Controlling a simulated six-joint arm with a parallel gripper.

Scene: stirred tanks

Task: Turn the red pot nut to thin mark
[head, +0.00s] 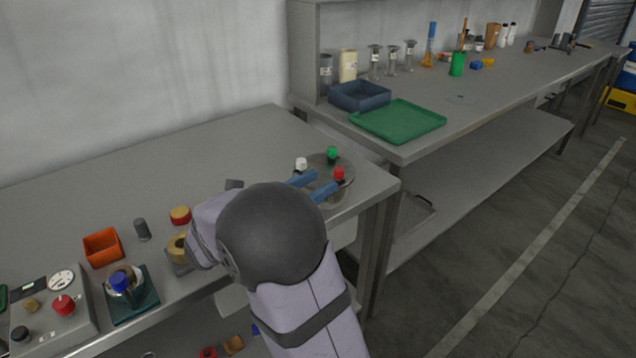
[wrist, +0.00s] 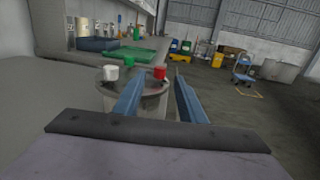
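The red pot nut (head: 339,174) stands on a round grey metal pot (head: 318,164) near the right corner of the near bench, with a white nut (head: 301,164) and a green nut (head: 332,154). My gripper (head: 327,180) is open and empty, its two blue fingers pointing at the red nut. In the wrist view the red nut (wrist: 160,73) shows between the fingertips (wrist: 159,80), seemingly just beyond them. I cannot tell contact. The pot (wrist: 150,97) is partly hidden by the fingers. No thin mark can be made out.
Left of my arm are an orange bin (head: 102,247), a grey cylinder (head: 142,230), a red-topped jar (head: 180,216) and a gauge box (head: 55,322) with a red knob. A green tray (head: 398,120) lies on the bench behind. The near bench's back is clear.

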